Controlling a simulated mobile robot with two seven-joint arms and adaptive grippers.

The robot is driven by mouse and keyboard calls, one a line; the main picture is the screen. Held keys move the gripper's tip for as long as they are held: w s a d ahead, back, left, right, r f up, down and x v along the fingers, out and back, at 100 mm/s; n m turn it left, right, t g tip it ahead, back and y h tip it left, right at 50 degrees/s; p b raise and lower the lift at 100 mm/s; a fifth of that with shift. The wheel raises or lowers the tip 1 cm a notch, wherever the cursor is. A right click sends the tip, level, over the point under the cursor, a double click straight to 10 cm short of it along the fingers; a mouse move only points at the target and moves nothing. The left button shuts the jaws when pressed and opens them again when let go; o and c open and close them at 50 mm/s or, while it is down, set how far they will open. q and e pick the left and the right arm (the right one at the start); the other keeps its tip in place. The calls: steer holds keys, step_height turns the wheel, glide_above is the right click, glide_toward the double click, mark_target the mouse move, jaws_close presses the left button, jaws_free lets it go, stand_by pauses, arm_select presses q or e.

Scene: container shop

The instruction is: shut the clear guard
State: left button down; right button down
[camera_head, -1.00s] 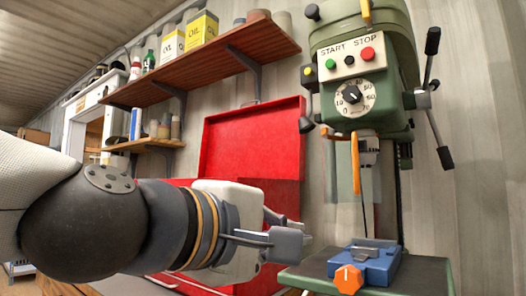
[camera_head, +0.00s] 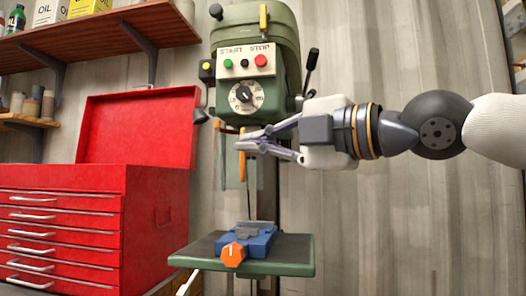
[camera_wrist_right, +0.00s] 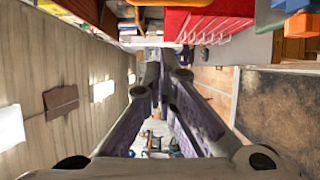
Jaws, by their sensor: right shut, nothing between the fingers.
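The clear guard (camera_head: 232,168) is a faint see-through panel with orange edging, hanging below the green drill press head (camera_head: 255,60). An orange upright bar (camera_head: 243,170) shows at it. Its exact outline and how far it stands open are hard to tell. My right gripper (camera_head: 242,141) comes in from the right, pointing left, with its fingers together and empty. Its tips overlap the guard's upper part in the head view; I cannot tell if they touch. In the right wrist view the fingers (camera_wrist_right: 160,70) converge, and the guard is not distinct. My left gripper is not in view.
A blue vise (camera_head: 262,243) with an orange knob (camera_head: 232,255) sits on the green drill table (camera_head: 295,262). A red toolbox (camera_head: 150,225) with its lid up stands at left. A wooden shelf (camera_head: 100,28) runs above it. The wall at right is clear.

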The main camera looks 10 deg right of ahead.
mark_target(231, 157)
steer(key=x, duration=1)
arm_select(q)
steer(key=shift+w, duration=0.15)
arm_select(e)
steer(key=d, duration=0.4)
steer(key=shift+d+f, duration=0.15)
steer(key=shift+d, duration=0.1)
steer(key=shift+d, duration=0.1)
